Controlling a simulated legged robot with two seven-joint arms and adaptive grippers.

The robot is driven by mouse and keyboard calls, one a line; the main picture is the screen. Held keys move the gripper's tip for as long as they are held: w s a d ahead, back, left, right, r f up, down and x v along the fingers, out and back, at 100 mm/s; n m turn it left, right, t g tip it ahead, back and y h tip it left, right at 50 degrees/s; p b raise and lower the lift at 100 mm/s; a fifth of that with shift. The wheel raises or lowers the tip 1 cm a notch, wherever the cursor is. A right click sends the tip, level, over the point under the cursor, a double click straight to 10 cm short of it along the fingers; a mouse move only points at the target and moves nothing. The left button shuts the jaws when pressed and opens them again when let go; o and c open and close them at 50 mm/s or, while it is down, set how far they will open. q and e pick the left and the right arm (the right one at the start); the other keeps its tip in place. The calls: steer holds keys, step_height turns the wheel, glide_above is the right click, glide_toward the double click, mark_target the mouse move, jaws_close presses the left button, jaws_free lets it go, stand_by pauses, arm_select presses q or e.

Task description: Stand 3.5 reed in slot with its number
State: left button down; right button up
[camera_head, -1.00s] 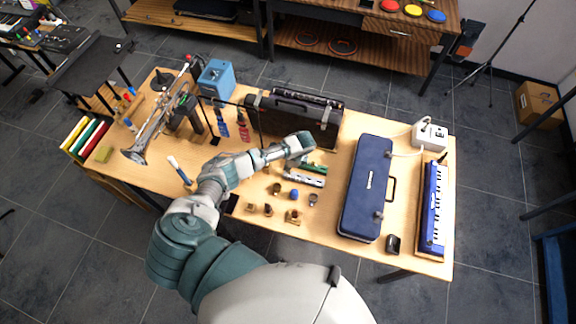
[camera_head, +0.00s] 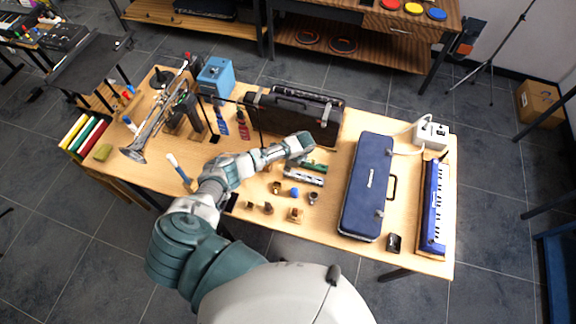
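My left gripper (camera_head: 299,145) is at the end of the arm that crosses the middle of the table. It hangs just in front of the black case and behind a green-topped item. Its fingers are hidden or too small to make out, so I cannot tell whether it is open or holds anything. I cannot pick out the 3.5 reed or a numbered slot. A green item (camera_head: 314,168) and a silvery bar (camera_head: 304,178) lie just below the gripper. My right gripper is not in view.
Several small brown, blue and grey pieces, including a blue one (camera_head: 294,192), stand on the table. A black case (camera_head: 295,115) is behind, a blue case (camera_head: 368,190) and blue keyboard (camera_head: 433,210) at right, a trumpet (camera_head: 150,130) at left.

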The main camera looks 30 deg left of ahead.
arm_select(q)
steer(key=shift+f, duration=0.45)
stand_by(0.5)
steer(key=c, duration=1.2)
jaws_free()
steer(key=shift+c, duration=0.2)
steer(key=shift+r, duration=0.1)
steer(key=v, duration=1.1)
steer(key=shift+r, duration=0.4)
steer(key=shift+d+f, duration=0.1)
